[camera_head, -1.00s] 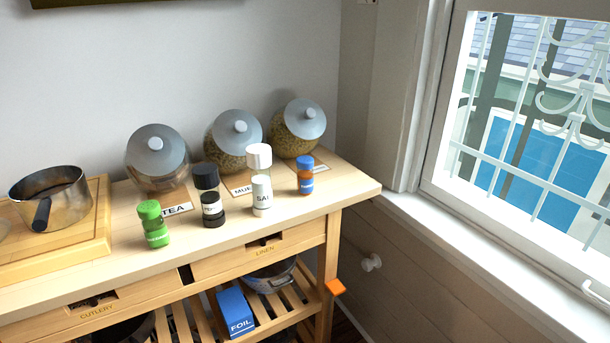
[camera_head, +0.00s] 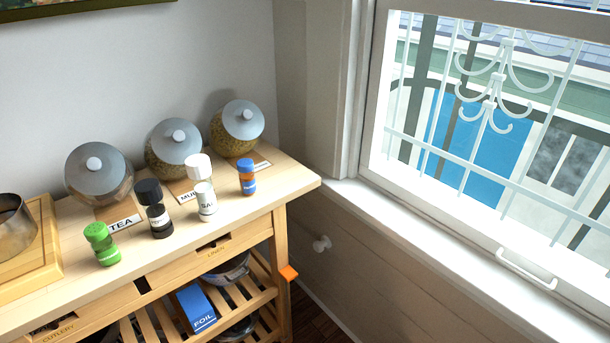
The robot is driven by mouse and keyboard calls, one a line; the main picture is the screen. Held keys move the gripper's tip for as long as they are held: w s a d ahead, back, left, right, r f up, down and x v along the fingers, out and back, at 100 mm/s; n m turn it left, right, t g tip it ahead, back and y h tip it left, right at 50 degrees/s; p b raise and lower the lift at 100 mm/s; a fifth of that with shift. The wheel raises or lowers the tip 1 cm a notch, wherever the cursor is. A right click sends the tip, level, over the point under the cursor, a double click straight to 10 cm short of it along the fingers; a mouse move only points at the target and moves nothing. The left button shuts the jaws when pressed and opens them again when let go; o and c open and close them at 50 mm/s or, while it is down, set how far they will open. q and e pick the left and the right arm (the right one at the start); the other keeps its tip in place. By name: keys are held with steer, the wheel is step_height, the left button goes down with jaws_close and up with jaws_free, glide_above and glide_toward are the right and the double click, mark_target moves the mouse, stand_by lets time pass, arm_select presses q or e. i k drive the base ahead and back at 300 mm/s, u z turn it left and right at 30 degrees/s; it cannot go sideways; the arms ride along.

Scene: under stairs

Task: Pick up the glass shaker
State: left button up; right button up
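Several shakers stand upright in a row near the front of the wooden cart top. From left to right they are a green shaker (camera_head: 102,244), a black-capped shaker (camera_head: 154,208) with a dark body and label, a white-capped shaker (camera_head: 206,202) with a salt label, and a small blue-capped orange shaker (camera_head: 247,178). I cannot tell for sure which of them is the glass one. Neither of my grippers is in view, and nothing touches the shakers.
Lidded jars (camera_head: 98,174) stand behind the shakers against the wall. A metal pot (camera_head: 14,232) sits on a board (camera_head: 45,250) at left. A blue foil box (camera_head: 195,307) lies on the slatted shelf below. A window (camera_head: 470,130) is at right.

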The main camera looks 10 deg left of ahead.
mark_target(245, 166)
steer(key=z, duration=0.1)
steer(key=i, duration=0.9)
steer(key=u, duration=0.2)
